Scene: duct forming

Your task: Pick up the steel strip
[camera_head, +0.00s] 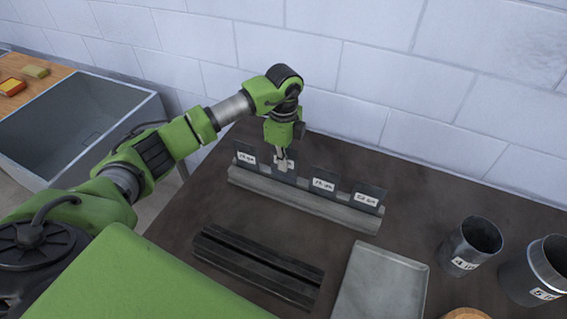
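Several dark upright steel strips with white labels stand in a row in a long grey slotted rack (300,203). They are a left one (243,158), a second one (289,176), a third one (325,177) and a right one (369,193). My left gripper (283,163) points down at the top of the second strip, and its fingers partly cover that label. The fingertips look close together, but I cannot tell whether they grip the strip. My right gripper is not in view.
A dark grooved bar (258,265) and a flat grey metal tray (383,285) lie in front of the rack. Two labelled dark cups (470,245) (533,268) stand at the right. A grey bin (75,130) is at the left; a block wall runs behind the table.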

